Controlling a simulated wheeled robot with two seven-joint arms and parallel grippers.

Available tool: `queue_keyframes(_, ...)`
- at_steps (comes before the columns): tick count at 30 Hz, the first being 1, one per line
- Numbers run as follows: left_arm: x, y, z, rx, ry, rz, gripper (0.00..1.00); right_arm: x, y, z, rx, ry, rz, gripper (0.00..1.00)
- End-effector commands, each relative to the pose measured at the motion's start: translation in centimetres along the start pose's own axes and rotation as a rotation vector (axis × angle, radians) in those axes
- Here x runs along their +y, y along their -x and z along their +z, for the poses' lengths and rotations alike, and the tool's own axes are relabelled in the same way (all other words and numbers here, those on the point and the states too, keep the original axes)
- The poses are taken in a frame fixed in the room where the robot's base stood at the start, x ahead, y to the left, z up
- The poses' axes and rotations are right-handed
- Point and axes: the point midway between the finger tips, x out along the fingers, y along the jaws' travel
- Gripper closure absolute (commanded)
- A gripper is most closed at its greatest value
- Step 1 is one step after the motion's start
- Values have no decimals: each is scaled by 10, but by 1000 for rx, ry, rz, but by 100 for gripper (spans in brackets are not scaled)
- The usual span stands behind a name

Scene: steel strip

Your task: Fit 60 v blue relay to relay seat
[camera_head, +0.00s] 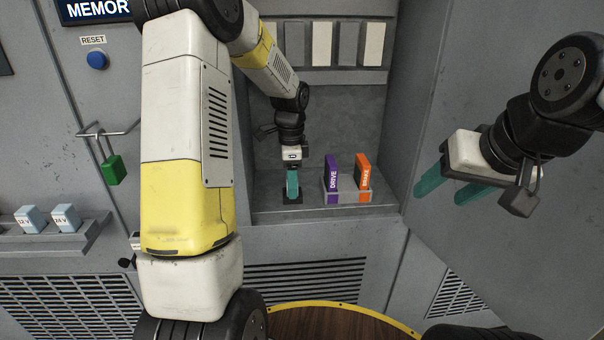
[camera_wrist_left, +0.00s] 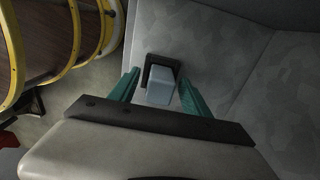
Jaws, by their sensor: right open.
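A pale blue relay block (camera_wrist_left: 161,86) stands at the dark square relay seat (camera_wrist_left: 150,62) in the left wrist view, and no label on it is readable. My left gripper (camera_wrist_left: 159,75) has its green fingers on either side of the block, with visible gaps. In the head view, my left gripper (camera_head: 292,184) reaches down over the dark seat (camera_head: 284,198), and its finger hides the block there. Whether the block is fully down in the seat cannot be told. My right gripper (camera_head: 435,190) is open and empty at the right, away from the seat.
A purple DRIVE block (camera_head: 332,180) and an orange block (camera_head: 363,173) stand in a grey holder right of the seat. Blue 12 V (camera_head: 30,219) and 24 V (camera_head: 65,217) relays sit on the left ledge (camera_head: 50,245). A green padlock (camera_head: 114,170) hangs above them.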

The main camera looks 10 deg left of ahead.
Motion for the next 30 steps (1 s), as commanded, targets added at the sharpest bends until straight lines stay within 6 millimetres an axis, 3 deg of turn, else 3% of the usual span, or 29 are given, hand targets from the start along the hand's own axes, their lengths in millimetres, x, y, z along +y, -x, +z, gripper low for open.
queue_keyframes(8, -1, 10, 0, 1, 1, -2, 44, 0, 0, 0, 0, 0, 0, 44)
queue_keyframes(15, -1, 51, 0, 1, 1, -4, 44, 0, 0, 0, 0, 0, 0, 44)
queue_keyframes(21, 0, 74, 0, 0, 0, -1, 44, 0, 0, 0, 0, 0, 0, 44)
queue_keyframes(30, 0, 78, 0, 0, 0, 0, 44, 0, 0, 0, 0, 0, 0, 44)
